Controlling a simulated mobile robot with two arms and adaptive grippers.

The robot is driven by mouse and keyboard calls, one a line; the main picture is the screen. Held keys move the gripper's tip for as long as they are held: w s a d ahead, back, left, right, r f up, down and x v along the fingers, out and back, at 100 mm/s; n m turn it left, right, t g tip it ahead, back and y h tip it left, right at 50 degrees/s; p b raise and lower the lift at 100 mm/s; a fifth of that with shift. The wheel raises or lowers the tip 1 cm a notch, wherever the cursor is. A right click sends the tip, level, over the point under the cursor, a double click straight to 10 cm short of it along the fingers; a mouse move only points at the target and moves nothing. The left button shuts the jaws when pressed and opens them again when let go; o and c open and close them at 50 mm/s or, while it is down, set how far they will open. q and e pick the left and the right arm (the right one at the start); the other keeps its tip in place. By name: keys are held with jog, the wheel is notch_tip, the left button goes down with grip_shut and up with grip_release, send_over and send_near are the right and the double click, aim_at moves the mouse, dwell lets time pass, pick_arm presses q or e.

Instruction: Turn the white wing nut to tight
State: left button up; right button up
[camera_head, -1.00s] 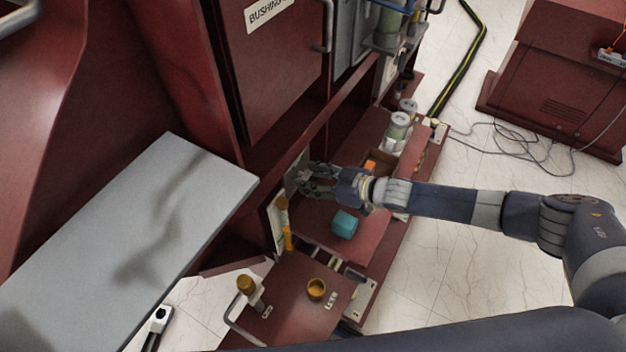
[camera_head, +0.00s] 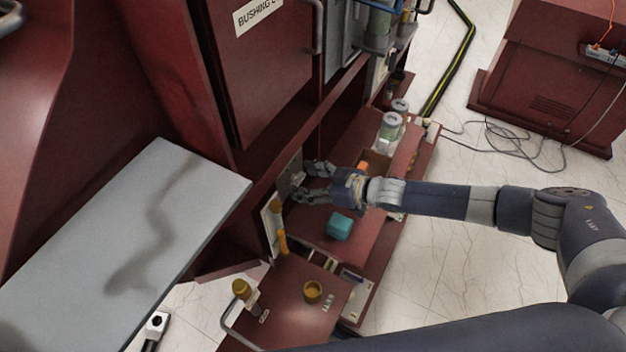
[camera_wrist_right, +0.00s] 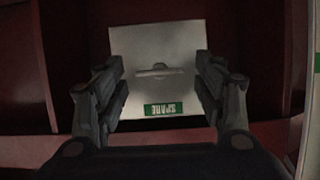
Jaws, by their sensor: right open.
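The white wing nut (camera_wrist_right: 160,70) shows in the right wrist view as a pale two-winged piece on a light square plate (camera_wrist_right: 135,95). The plate bears a green label (camera_wrist_right: 163,109). My right gripper (camera_wrist_right: 160,82) is open, with one finger on each side of the wing nut and clear space between each finger and the wings. In the head view my right gripper (camera_head: 306,182) reaches left towards the plate (camera_head: 297,168) on the red cabinet; the wing nut is too small to make out clearly there. My left gripper is not clearly in view.
A teal block (camera_head: 340,226) lies on the red shelf below the right arm. An orange-handled item (camera_head: 281,232) is at a pale panel (camera_head: 270,228). A brass cup (camera_head: 312,291) is on the lower red surface. A grey slab (camera_head: 120,240) fills the left.

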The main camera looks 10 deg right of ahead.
jog(key=v, duration=1.2)
dwell(0.3)
